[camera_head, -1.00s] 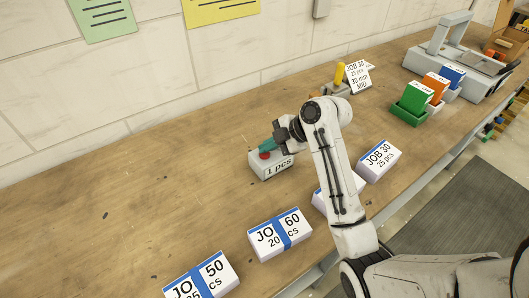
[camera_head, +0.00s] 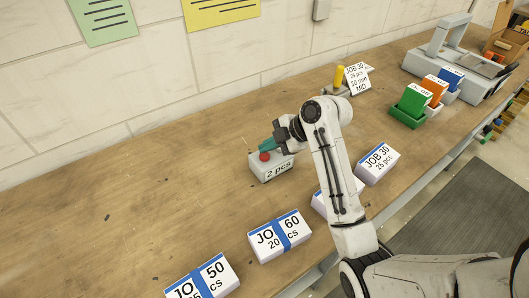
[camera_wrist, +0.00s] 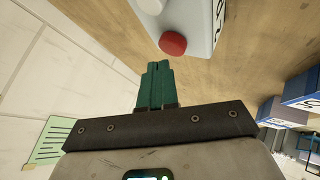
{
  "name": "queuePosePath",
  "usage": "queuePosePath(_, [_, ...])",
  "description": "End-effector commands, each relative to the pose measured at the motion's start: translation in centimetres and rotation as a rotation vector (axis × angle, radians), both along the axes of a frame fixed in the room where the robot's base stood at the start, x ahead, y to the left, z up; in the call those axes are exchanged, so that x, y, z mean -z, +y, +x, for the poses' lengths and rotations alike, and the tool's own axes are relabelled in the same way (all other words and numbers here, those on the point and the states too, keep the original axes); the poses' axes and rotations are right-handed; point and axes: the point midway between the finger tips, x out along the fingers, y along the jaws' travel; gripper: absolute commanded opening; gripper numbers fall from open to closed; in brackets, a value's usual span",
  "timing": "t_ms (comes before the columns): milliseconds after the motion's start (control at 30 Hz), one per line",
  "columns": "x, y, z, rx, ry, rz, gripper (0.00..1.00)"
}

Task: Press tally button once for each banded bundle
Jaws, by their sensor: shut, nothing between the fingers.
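The tally box (camera_head: 272,168) is a grey box on the bench with a red button (camera_head: 264,156) on top; its front reads "2 pcs". My gripper (camera_head: 268,147) has teal fingers, shut and empty, just above and behind the button. In the wrist view the shut fingers (camera_wrist: 156,84) point toward the red button (camera_wrist: 172,43) with a visible gap. Bundles with blue bands are JOB 50 (camera_head: 203,277) and JOB 60 (camera_head: 279,236). The JOB 30 bundle (camera_head: 377,163) shows no band.
A job card (camera_head: 357,77) stands by a yellow-handled item (camera_head: 339,77) at the back. Green (camera_head: 408,112), orange (camera_head: 435,90) and blue (camera_head: 452,76) holders stand at the right near a grey machine (camera_head: 447,50). The left bench is clear.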

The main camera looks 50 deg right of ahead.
Motion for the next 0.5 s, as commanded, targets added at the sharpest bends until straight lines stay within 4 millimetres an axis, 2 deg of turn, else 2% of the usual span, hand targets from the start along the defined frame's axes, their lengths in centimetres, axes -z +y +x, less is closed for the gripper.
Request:
queuePosePath(367, [-0.32,0.02,0.02,-0.001,0.000,-0.001,0.00])
queuePosePath(500, [-1.06,0.02,0.03,0.000,-0.001,-0.001,0.00])
